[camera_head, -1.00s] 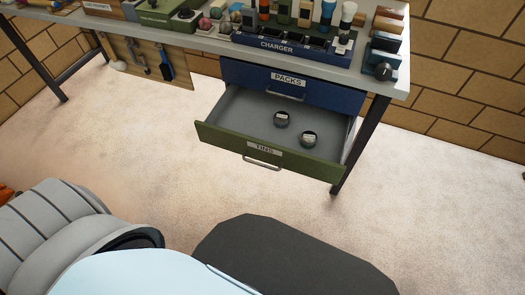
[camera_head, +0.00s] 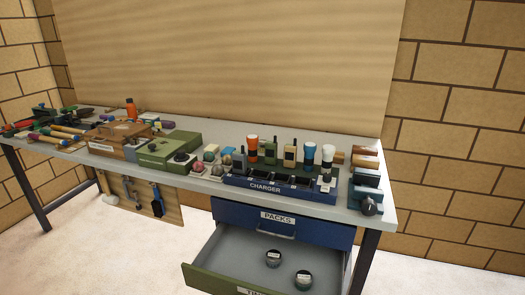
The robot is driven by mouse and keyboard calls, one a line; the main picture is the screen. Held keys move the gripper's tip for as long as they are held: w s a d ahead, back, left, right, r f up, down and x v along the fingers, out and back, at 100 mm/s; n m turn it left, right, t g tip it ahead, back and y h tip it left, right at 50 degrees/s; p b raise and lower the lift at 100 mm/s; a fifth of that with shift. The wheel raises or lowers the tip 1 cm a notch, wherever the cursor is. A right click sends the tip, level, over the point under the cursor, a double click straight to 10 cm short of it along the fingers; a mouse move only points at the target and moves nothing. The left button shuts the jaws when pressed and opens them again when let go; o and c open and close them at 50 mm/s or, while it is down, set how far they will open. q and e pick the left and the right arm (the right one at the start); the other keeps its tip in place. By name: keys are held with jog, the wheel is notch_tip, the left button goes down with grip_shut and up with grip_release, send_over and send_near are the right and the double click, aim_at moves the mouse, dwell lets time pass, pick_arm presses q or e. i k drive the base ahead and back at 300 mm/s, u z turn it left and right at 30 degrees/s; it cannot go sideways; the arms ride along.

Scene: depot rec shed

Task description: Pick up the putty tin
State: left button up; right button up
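The lower green drawer (camera_head: 212,279), its label partly cut off at the picture's bottom edge, stands open under the workbench. Two small round dark tins with pale labels stand apart inside it: one tin (camera_head: 272,259) farther back and left, one tin (camera_head: 303,280) nearer and right. The labels are too small to read, so I cannot tell which is the putty tin. Neither of my grippers is in view.
The grey bench (camera_head: 410,196) carries a blue charger rack (camera_head: 262,189), a green case (camera_head: 165,152), a wooden box (camera_head: 118,136), a vise (camera_head: 369,191) and several tools. The blue packs drawer (camera_head: 320,232) above is shut. Tools hang from a board (camera_head: 172,208) below.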

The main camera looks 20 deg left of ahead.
aim_at(261, 145)
jog(key=z, duration=3.45)
jog(key=k, duration=2.35)
jog(key=u, duration=1.9)
jog(key=i, duration=0.25)
jog(key=z, duration=0.05)
